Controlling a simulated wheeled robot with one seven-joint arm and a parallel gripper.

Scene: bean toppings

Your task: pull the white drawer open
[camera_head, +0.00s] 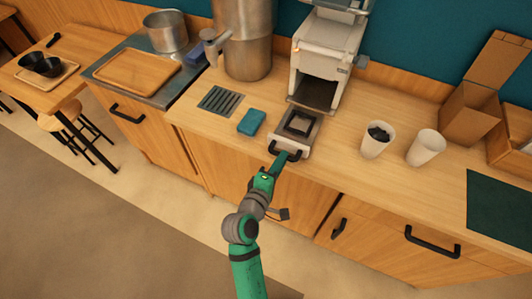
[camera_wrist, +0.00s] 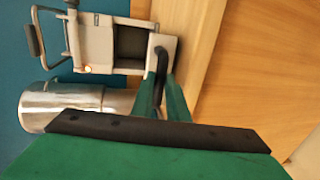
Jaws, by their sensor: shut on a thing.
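The white drawer (camera_head: 306,145) sits low at the front of a white machine (camera_head: 326,58) on the wooden counter. It stands out toward the counter's front edge, with a dark square area on top. Its black handle (camera_head: 294,156) faces me. My green gripper (camera_head: 282,161) is at the handle, shut on it. In the wrist view, the gripper's two fingers (camera_wrist: 163,92) lie on either side of the black handle (camera_wrist: 160,62), in front of the drawer's pale front (camera_wrist: 167,43). The fingers partly hide the handle's lower end.
A teal sponge (camera_head: 251,122) and a dark grate (camera_head: 220,100) lie left of the drawer. A cup with dark contents (camera_head: 376,142) and a white cup (camera_head: 426,147) stand to its right. A metal cylinder (camera_head: 247,50) stands behind.

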